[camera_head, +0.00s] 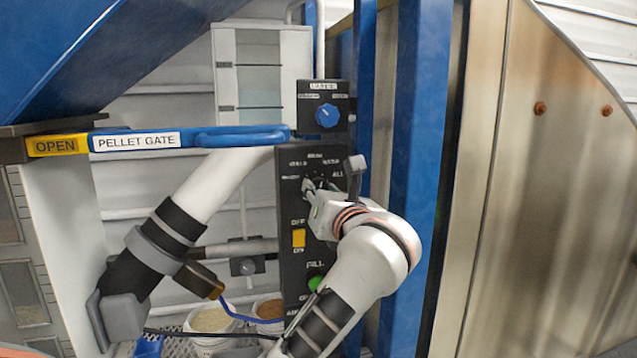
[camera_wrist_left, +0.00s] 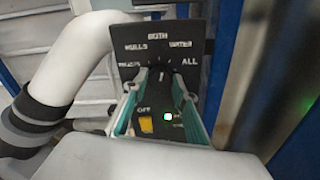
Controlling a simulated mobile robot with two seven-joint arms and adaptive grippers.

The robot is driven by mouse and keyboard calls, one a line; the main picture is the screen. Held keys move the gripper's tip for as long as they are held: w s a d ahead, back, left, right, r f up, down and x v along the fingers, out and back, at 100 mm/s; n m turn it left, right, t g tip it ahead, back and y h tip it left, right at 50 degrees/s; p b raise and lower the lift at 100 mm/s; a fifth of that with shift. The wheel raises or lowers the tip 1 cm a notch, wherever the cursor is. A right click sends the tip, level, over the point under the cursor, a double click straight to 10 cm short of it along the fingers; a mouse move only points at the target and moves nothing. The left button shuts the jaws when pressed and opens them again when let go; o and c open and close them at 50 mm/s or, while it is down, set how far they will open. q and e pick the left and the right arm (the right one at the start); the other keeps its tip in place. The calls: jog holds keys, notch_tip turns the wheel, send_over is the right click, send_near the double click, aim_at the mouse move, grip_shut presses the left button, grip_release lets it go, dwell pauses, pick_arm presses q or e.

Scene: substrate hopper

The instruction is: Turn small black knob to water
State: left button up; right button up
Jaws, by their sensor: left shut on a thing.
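The small black knob (camera_wrist_left: 158,74) is on the black control panel (camera_head: 291,212), under a dial lettered HULLS, BOTH, WATER and ALL, with a further label at the left that is hard to read. My left gripper (camera_head: 313,190) is at this dial. In the left wrist view my left gripper (camera_wrist_left: 157,84) has one finger on each side of the knob and is shut on it. The fingers hide most of the knob, and I cannot tell for sure which label its pointer faces. The WATER label (camera_wrist_left: 181,44) is up and right of the knob. My right gripper is not in view.
Below the dial are a yellow OFF/ON switch (camera_head: 299,238) and a lit green button (camera_head: 315,283). Above is a box with a blue knob (camera_head: 326,116). A blue PELLET GATE handle (camera_head: 240,137) reaches in from the left. A blue post (camera_head: 418,150) stands close on the right.

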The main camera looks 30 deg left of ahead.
pick_arm(q)
jog(key=shift+r+m+p, duration=0.25)
jog(key=shift+m+p, duration=0.55)
jog(key=shift+p, duration=0.1)
jog(key=m+p, duration=0.1)
jog(key=p, duration=0.1)
jog(key=m+p, duration=0.2)
jog(key=shift+f+m, duration=0.2)
jog(key=shift+m, duration=0.1)
jog(key=o, duration=1.1)
jog(key=shift+v, duration=3.8)
